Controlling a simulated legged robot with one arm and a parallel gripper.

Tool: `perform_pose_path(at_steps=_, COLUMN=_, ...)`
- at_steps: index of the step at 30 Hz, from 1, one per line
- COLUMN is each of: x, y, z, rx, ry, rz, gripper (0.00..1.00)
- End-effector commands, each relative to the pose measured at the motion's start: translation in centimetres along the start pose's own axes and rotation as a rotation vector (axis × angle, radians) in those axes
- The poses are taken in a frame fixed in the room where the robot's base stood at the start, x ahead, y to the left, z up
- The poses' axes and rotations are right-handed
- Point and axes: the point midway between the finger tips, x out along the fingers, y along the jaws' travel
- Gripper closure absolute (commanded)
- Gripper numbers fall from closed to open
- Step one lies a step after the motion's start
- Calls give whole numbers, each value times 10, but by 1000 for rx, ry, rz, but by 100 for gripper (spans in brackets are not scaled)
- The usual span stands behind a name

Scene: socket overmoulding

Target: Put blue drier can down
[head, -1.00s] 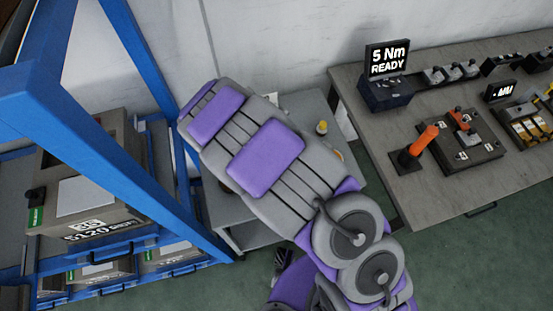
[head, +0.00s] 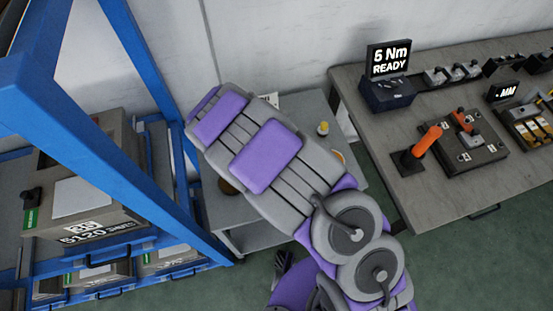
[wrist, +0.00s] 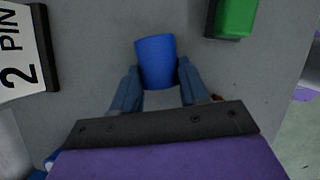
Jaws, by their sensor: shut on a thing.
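The blue drier can (wrist: 156,60) shows in the wrist view as a plain blue cylinder between my gripper's two fingers. My gripper (wrist: 157,80) is shut on it, one finger against each side. A grey surface lies behind the can; I cannot tell whether the can touches it. In the head view my own arm hides the gripper and the can. The arm reaches over a grey side table (head: 233,208) between the blue rack and the workbench.
A green block (wrist: 233,17) and a white "2 PIN" sign (wrist: 22,52) flank the can. A small yellow-topped bottle (head: 323,128) stands on the side table. The blue rack (head: 85,125) is close on the left, the workbench (head: 445,195) on the right.

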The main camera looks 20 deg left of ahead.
Motion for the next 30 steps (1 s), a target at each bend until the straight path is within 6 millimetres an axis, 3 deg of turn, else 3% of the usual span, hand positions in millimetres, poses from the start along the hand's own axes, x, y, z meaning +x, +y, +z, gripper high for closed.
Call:
perform_pose_path(at_steps=5, x=0, y=0, z=0, rx=0, ry=0, rz=0, gripper=92)
perform_pose_path(at_steps=14, x=-5, y=0, z=2, rx=0, ry=0, rz=0, gripper=92)
perform_pose_path(at_steps=22, x=-37, y=2, z=15, rx=2, ry=1, rz=1, gripper=92)
perform_pose_path(at_steps=30, x=-42, y=-38, z=10, rx=-4, ry=-2, rz=-3, gripper=92)
